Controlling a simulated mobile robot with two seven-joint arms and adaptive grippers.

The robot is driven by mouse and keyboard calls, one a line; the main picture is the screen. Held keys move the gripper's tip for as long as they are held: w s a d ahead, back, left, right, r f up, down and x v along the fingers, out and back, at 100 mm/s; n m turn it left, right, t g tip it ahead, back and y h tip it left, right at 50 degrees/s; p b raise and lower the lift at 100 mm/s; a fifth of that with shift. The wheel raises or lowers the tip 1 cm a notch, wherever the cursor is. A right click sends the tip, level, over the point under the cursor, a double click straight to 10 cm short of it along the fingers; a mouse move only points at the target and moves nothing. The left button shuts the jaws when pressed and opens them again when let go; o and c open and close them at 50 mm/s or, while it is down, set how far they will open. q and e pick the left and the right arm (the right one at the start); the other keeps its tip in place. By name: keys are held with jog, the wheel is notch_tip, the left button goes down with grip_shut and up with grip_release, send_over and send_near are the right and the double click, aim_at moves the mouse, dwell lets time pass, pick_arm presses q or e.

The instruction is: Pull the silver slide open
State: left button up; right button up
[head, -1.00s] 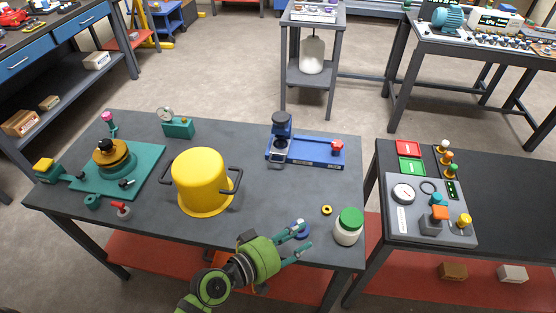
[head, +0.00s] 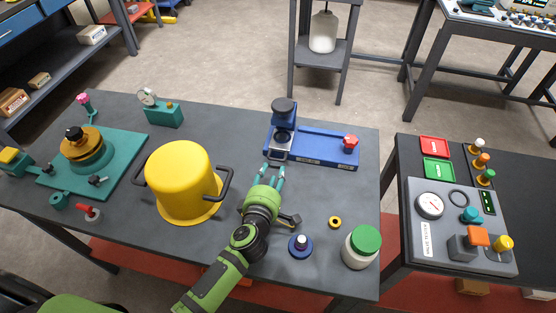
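The blue fixture (head: 320,148) stands near the back edge of the table, with a black-capped post at its left end and a red knob (head: 350,142) at its right end. The silver slide (head: 278,154) sits at the fixture's left end, below the post, its front part facing me. My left gripper (head: 274,171) is just in front of the slide, its two teal fingers pointing at it with a gap between them. Nothing shows between the fingers. I cannot tell whether the fingertips touch the slide. My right gripper is not in view.
A yellow pot (head: 178,185) with dark handles stands left of my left gripper. A blue round piece (head: 300,244), a yellow ring (head: 335,222) and a green-lidded jar (head: 361,247) stand to its right. A teal fixture (head: 92,165) is at far left.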

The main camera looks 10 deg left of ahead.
aim_at(277, 160)
pick_arm(q)
jog(key=x, duration=0.2)
jog(key=shift+w, duration=0.4)
jog(key=shift+b+x, duration=0.35)
jog(key=shift+x, duration=0.9)
jog(key=shift+w+f, duration=0.1)
jog(key=shift+w, duration=0.25)
grip_shut()
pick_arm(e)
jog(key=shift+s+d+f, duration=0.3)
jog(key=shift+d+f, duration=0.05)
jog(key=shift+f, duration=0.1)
